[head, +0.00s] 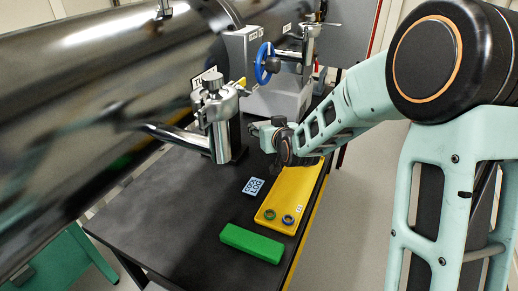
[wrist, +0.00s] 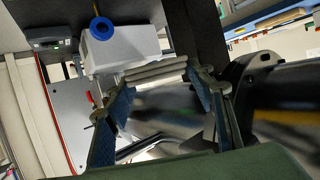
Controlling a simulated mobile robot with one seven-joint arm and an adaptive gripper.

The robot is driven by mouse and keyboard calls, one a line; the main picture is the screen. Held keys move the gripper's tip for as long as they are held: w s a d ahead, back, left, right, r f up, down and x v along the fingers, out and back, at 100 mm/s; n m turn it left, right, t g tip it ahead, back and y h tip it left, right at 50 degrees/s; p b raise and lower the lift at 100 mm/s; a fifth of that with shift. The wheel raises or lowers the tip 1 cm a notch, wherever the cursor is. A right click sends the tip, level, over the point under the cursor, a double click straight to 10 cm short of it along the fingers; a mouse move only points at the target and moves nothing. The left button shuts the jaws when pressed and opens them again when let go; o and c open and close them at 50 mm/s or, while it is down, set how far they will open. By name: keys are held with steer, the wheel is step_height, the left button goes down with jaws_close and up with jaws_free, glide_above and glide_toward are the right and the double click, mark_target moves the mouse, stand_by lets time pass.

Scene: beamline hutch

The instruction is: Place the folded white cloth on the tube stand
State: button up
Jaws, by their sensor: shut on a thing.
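My gripper (head: 262,132) is above the black table, close to the right of a chrome clamp on a dark post. In the wrist view my gripper (wrist: 156,78) is shut on the folded white cloth (wrist: 156,72), which spans between the two fingertips in flat layers. I cannot make out the cloth in the head view. The chrome clamp with its dark post (head: 218,112) stands by the large dark tube (head: 80,85); I cannot tell for certain whether this is the tube stand. A grey unit with a blue handwheel (head: 268,62) stands behind my gripper.
The black table (head: 160,205) has free room at its front left. A yellow plate (head: 272,210) with two small rings lies along its right side. A green frame (head: 62,255) stands at lower left.

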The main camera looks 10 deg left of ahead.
steer(key=s+a+f+n+g+y+b, duration=0.1)
steer(key=s+a+f+n+y+b, duration=0.25)
steer(key=a, duration=0.75)
steer(key=s+a+f+g+b, duration=0.2)
steer(key=a+f+b, duration=0.2)
steer(key=a+b, duration=0.45)
steer(key=s+a+f+n+g+y+b, duration=0.15)
steer(key=a+f+b, duration=0.25)
steer(key=a, duration=0.9)
steer(key=b, duration=0.3)
glide_above(203, 215)
steer(key=shift+n+t, duration=0.25)
steer(key=shift+n, duration=0.15)
steer(key=f, duration=0.9)
steer(key=shift+w+a+f, duration=0.1)
steer(key=shift+a+f, duration=0.15)
steer(key=shift+a, duration=0.15)
steer(key=shift+d+f, duration=0.2)
steer(key=f, duration=0.2)
steer(key=f+b, duration=0.1)
steer(key=shift+d+f, duration=0.2)
steer(key=shift+f, duration=0.15)
steer(key=shift+s+r, duration=0.1)
steer(key=shift+s, duration=0.1)
